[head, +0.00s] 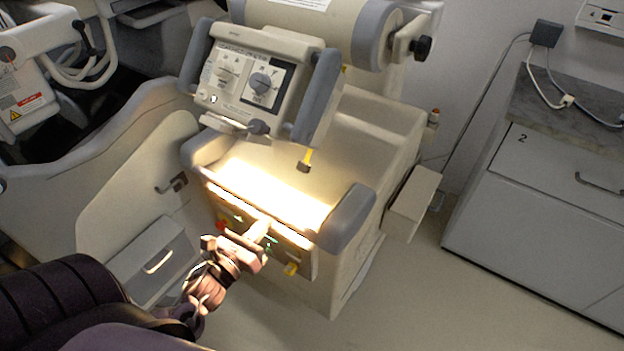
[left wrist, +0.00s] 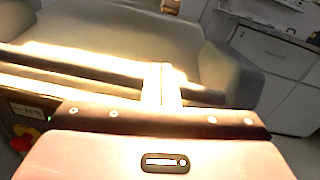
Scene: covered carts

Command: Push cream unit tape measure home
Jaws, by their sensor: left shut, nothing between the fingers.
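The cream unit's head (head: 262,75) is a boxy control head with two dials and grey handles. A short yellow strip with a dark end piece, which looks like the tape measure (head: 305,160), hangs below its lower right side. A dark piece at the top edge of the left wrist view (left wrist: 170,6) may be that end piece. My left gripper (head: 262,227) is shut and empty, in front of the brightly lit tray of the cream unit, below and left of the tape measure and apart from it. Its shut fingers show in the left wrist view (left wrist: 162,85). My right gripper is out of view.
The cream unit's lit tray (head: 268,190) has a grey corner bumper (head: 346,218) at right. A red knob (head: 221,226) and a yellow part (head: 291,269) are on its front. A cabinet (head: 545,200) stands at right. Floor between them is clear.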

